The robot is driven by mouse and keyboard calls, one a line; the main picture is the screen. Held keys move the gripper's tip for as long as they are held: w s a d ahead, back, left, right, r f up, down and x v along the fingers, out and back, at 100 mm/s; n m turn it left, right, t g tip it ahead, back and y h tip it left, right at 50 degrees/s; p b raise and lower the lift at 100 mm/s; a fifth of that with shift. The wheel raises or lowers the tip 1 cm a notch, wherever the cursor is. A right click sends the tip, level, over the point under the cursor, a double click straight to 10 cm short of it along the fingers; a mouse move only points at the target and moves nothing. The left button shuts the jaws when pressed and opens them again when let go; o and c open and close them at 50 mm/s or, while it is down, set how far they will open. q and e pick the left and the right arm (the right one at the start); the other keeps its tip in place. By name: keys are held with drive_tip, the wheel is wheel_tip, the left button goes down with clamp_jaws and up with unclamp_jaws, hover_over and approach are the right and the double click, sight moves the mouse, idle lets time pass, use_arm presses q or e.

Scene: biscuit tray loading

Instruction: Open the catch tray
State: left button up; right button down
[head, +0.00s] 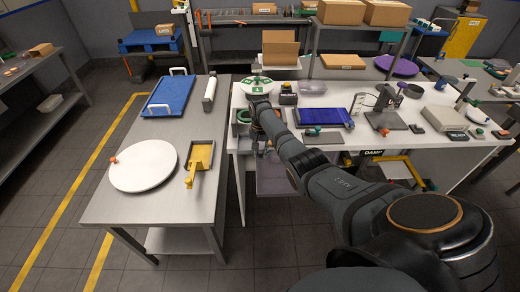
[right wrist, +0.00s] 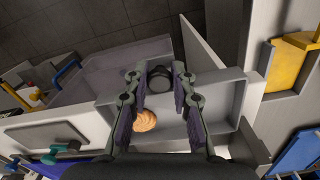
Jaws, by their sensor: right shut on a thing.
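The catch tray is a shallow grey tray (right wrist: 228,92) in the right wrist view, with a round tan biscuit (right wrist: 144,121) lying in it. A dark round knob (right wrist: 160,77) stands at the tray's far side. My right gripper (right wrist: 159,84) has its two fingers on either side of this knob and is shut on it. In the head view my right gripper (head: 262,146) is low at the white table's left front edge, mostly hidden by my arm. A greyish see-through panel (head: 274,180) shows below it. My left gripper is out of view.
A narrow floor gap separates the tables.

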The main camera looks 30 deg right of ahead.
drive_tip(key=c, duration=1.2)
unclamp_jaws()
drive_tip(key=shift+w+d+f, duration=0.2)
drive_tip(key=shift+w+d, duration=0.45)
drive_tip(key=shift+w, duration=0.35)
drive_tip(key=shift+o, duration=0.5)
drive_tip(key=shift+s, duration=0.1)
drive_tip(key=shift+s+a+r, duration=0.15)
drive_tip(key=shift+r, duration=0.05)
drive_tip(key=shift+s+a+r, duration=0.1)
drive_tip(key=shift+r, duration=0.2)
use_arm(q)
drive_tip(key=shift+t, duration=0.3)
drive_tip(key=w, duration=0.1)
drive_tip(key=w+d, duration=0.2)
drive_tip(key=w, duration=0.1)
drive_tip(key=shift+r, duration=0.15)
use_arm(e)
wheel_tip(320, 180, up, 12)
drive_tip(key=shift+f, duration=0.25)
